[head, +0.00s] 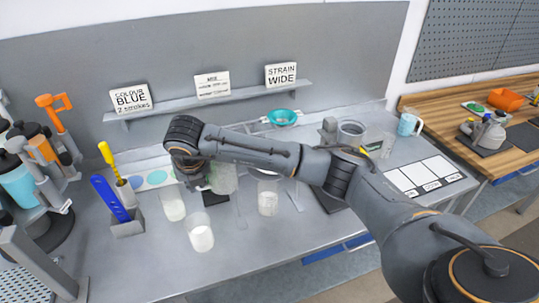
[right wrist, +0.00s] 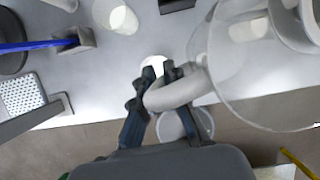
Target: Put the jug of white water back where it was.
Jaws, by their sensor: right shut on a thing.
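My right gripper (head: 195,184) is shut on the handle (right wrist: 178,92) of a large clear jug (right wrist: 262,88). The jug also shows in the head view (head: 224,179), partly hidden by my arm. It is held over the grey bench, and whitish matter shows through its clear wall, but I cannot tell its level. A small dark square pad (head: 215,198) lies on the bench just below the jug in the head view. My left gripper is in neither view.
Glasses with whitish contents stand near the front, one at left (head: 173,206), one nearest (head: 201,237) and one to the right (head: 268,198). A blue-handled tool (head: 110,198) stands in a grey holder at left. A shelf (head: 215,101) with signs runs behind.

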